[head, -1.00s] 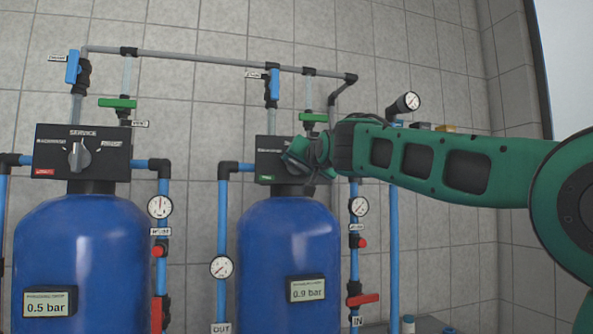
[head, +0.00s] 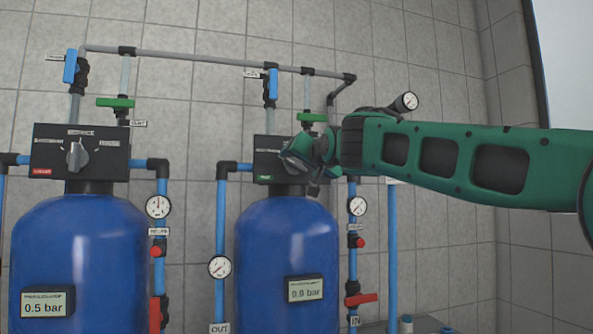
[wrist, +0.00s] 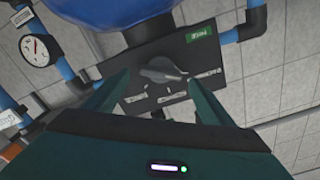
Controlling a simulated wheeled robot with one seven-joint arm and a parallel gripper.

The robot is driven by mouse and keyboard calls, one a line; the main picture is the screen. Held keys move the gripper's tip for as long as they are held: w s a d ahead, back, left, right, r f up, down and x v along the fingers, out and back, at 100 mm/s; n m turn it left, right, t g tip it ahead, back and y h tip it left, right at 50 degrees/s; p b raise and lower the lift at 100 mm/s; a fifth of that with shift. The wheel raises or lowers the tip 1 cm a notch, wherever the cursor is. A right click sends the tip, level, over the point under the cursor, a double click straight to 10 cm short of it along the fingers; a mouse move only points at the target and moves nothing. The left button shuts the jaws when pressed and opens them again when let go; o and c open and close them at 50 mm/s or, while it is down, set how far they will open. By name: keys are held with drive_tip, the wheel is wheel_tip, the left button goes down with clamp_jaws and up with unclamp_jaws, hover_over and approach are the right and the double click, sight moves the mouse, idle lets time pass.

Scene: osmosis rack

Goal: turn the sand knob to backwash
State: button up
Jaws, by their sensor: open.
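The sand knob (wrist: 162,70) is a grey pointed handle on a dark control panel (wrist: 207,62) with a green label, seen in the wrist view. The panel (head: 266,145) sits on top of the right blue tank in the head view, where my gripper hides most of its face. The knob's handle lies roughly sideways in the wrist view, its tip to the right, near small white labels too small to read. My gripper (wrist: 158,78) is open, its fingertips on either side of the knob with gaps visible. In the head view my gripper (head: 296,160) is at the panel's front.
A similar panel with a grey knob (head: 76,156) and a red label stands on the left tank (head: 75,240). Blue pipes (head: 221,230), gauges (head: 357,206) and a red valve handle (head: 361,300) flank the right tank. Open wall space lies at the right.

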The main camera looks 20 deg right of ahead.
drive_tip(key=s, duration=0.7)
drive_tip(key=shift+s, duration=0.15)
drive_tip(key=s+d+f+g+h, duration=0.1)
drive_tip(key=s+d+f+g, duration=0.4)
drive_tip(key=f, duration=0.6)
drive_tip(key=s+d+f+g+h, duration=0.1)
drive_tip(key=s+d+f, duration=0.4)
drive_tip(key=f, duration=0.6)
drive_tip(key=s+d+f+g+h, duration=0.1)
drive_tip(key=s+d+f+g, duration=0.25)
drive_tip(key=d+f, duration=0.55)
drive_tip(key=s+a+f+g+y, duration=0.2)
drive_tip(key=s+f+g, duration=0.6)
drive_tip(key=s+f, duration=1.6)
drive_tip(key=shift+s+m+g+y, duration=0.35)
drive_tip(key=shift+s+y, duration=0.25)
drive_tip(key=shift+s, duration=0.6)
drive_tip(key=shift+w+a, duration=0.1)
drive_tip(key=shift+w, duration=0.05)
